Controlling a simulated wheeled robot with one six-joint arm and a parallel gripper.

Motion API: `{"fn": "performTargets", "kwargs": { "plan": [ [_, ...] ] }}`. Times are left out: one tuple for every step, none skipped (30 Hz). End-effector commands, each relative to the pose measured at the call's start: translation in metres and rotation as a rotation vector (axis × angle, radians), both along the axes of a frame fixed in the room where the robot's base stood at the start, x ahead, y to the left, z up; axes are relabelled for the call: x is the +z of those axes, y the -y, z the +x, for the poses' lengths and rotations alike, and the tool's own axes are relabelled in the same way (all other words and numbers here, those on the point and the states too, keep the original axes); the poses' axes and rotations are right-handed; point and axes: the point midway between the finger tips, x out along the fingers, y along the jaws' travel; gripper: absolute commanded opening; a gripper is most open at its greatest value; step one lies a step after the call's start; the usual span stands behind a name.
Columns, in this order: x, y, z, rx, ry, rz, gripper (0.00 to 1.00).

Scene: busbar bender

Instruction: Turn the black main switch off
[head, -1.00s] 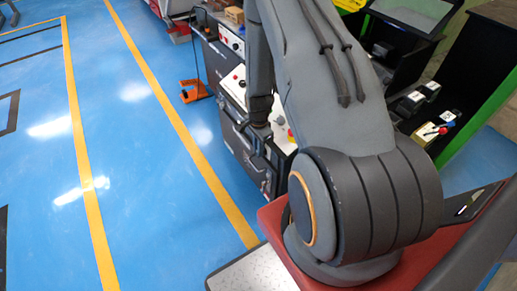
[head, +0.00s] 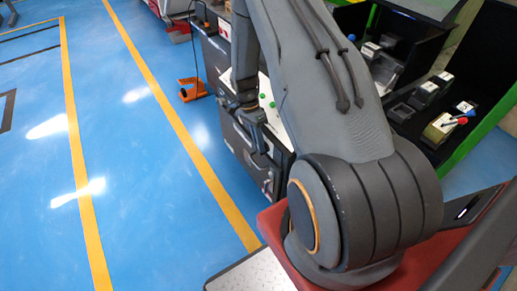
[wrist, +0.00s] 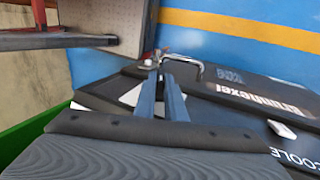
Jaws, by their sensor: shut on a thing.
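My gripper (wrist: 161,82) shows in the wrist view as two long blue-grey fingers that draw together toward their tips. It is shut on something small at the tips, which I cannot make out. The tips are close to the dark machine cabinet (wrist: 236,92), by a bent metal handle (wrist: 190,62). In the head view my gripper (head: 247,112) is low over the cabinet's near edge, partly behind my own arm. I cannot pick out the black main switch in either current view; it may be hidden by the fingers or my arm.
Green buttons (head: 263,97) show on the cabinet's pale top. An orange foot pedal (head: 193,89) lies on the blue floor. A black shelf unit (head: 487,70) at right holds black blocks and a red-handled item (head: 459,121). The floor at left is clear.

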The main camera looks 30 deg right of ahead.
Motion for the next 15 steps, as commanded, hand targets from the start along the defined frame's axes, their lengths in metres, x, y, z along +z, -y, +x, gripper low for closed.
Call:
{"fn": "performTargets", "kwargs": {
  "plan": [
    [-0.0067, -0.0001, 0.0056, 0.001, -0.036, -0.003, 0.0],
    [-0.0071, -0.0001, 0.0061, 0.001, -0.061, -0.004, 0.0],
    [-0.0074, -0.0001, 0.0068, 0.001, -0.092, -0.005, 0.0],
    [-0.0077, 0.0, 0.0072, 0.001, -0.115, -0.006, 0.0],
    [-0.0079, 0.0, 0.0073, 0.001, -0.138, -0.007, 0.0],
    [-0.0079, 0.0001, 0.0081, 0.001, -0.166, -0.007, 0.0],
    [-0.0081, 0.0, 0.0081, 0.001, -0.187, -0.008, 0.0],
    [-0.0081, 0.0001, 0.0085, 0.001, -0.207, -0.009, 0.0],
    [-0.0082, 0.0002, 0.0089, 0.001, -0.232, -0.01, 0.0],
    [-0.0083, 0.0001, 0.009, 0.0, -0.25, -0.009, 0.0],
    [-0.0084, 0.0001, 0.0095, 0.0, -0.266, -0.01, 0.0],
    [-0.0085, 0.0, 0.0098, 0.0, -0.287, -0.011, 0.0],
    [-0.0085, -0.0001, 0.0095, 0.0, -0.302, -0.011, 0.0],
    [-0.0085, -0.0002, 0.0095, 0.0, -0.316, -0.012, 0.0],
    [-0.0086, -0.0002, 0.01, 0.0, -0.332, -0.012, 0.0]
  ]
}}
